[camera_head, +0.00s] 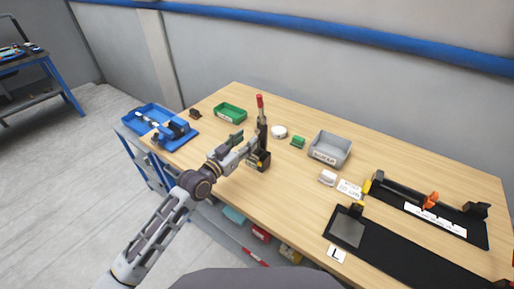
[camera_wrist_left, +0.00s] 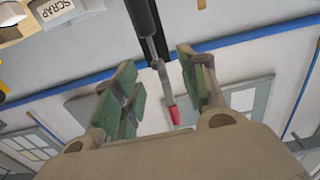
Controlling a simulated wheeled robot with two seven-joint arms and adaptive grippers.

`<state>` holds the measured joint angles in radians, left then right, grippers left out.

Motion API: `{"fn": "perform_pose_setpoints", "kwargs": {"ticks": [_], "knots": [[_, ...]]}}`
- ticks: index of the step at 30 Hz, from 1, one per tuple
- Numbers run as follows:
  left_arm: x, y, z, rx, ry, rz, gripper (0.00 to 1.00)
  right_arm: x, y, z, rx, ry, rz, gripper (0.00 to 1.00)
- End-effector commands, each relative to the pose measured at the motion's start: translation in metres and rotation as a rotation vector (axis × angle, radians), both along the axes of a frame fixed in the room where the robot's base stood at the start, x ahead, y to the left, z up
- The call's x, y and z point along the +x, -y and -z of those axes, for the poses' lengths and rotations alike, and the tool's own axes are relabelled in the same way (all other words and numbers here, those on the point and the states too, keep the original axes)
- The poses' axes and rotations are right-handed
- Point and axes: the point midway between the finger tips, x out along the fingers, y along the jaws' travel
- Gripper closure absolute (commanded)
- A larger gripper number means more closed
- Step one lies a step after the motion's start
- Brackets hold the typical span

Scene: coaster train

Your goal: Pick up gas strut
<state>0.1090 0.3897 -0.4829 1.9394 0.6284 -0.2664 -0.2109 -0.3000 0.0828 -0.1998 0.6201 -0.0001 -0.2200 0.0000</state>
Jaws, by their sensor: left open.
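The gas strut appears to be the upright rod (camera_head: 262,125) with a black body and a red tip, standing in a dark block (camera_head: 258,160) on the table. My left gripper (camera_head: 243,146) is open beside the strut's lower body, coming from the left. In the left wrist view its green-padded fingers (camera_wrist_left: 158,85) are spread with nothing clamped; I cannot tell whether either touches the strut. My right gripper is not in view.
A green tray (camera_head: 230,113), white round part (camera_head: 279,131), green part (camera_head: 298,142) and grey scrap bin (camera_head: 330,148) surround the strut. A blue tray (camera_head: 150,118) is at left. Black fixtures (camera_head: 398,262) fill the right. Bare tabletop lies in front of the strut.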

Motion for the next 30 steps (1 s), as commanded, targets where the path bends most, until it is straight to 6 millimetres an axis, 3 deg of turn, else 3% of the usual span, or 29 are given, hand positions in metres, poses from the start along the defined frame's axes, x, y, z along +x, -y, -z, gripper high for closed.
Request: {"fn": "perform_pose_setpoints", "kwargs": {"ticks": [11, 30], "knots": [[0.003, 0.003, 0.000, 0.000, 0.000, 0.000, 0.58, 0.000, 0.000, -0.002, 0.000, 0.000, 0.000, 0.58], [0.037, 0.035, -0.002, 0.000, 0.000, 0.000, 0.58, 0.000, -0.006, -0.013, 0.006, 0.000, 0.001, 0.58]]}}
